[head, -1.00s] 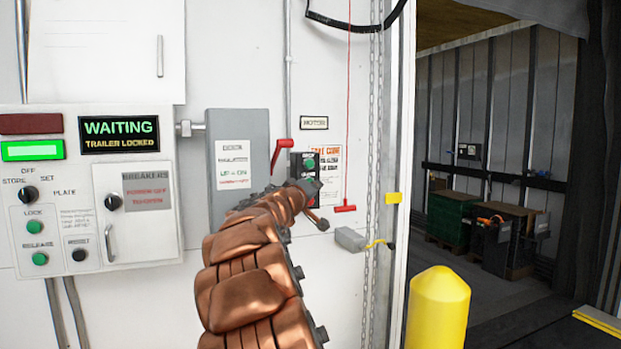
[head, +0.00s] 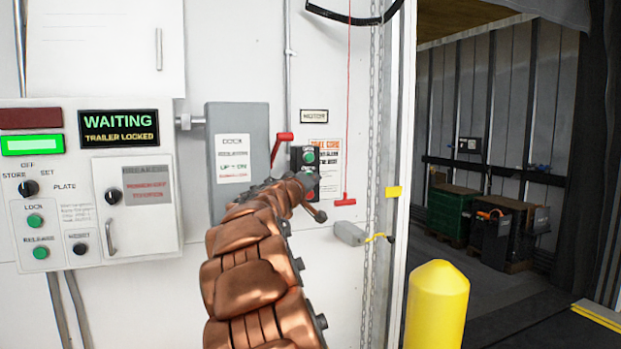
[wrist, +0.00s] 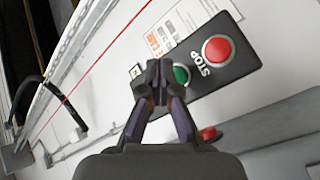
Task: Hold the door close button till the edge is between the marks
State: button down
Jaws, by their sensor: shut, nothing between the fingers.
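A black button box (head: 296,158) is on the white wall, just right of a red lever. Two green buttons show on it in the head view, the upper one (head: 309,157) clear. In the wrist view the box (wrist: 243,62) has a red STOP button (wrist: 217,50) and a green button (wrist: 182,75). My gripper (wrist: 157,70) is shut and empty, its fingertips in front of the box's end beside that green button, partly covering it. Whether they touch is unclear. A yellow mark (head: 393,192) is on the door frame. The door's edge cannot be made out.
A red lever (head: 282,137) and a red pull cord (head: 348,120) hang close to the box. A grey control panel (head: 85,230) reads WAITING, TRAILER LOCKED. A yellow bollard (head: 437,305) stands before the open doorway, with crates (head: 450,212) inside the trailer.

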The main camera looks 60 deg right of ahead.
dwell(0.7)
jog(key=shift+w+d, duration=0.25)
jog(key=shift+w, duration=0.1)
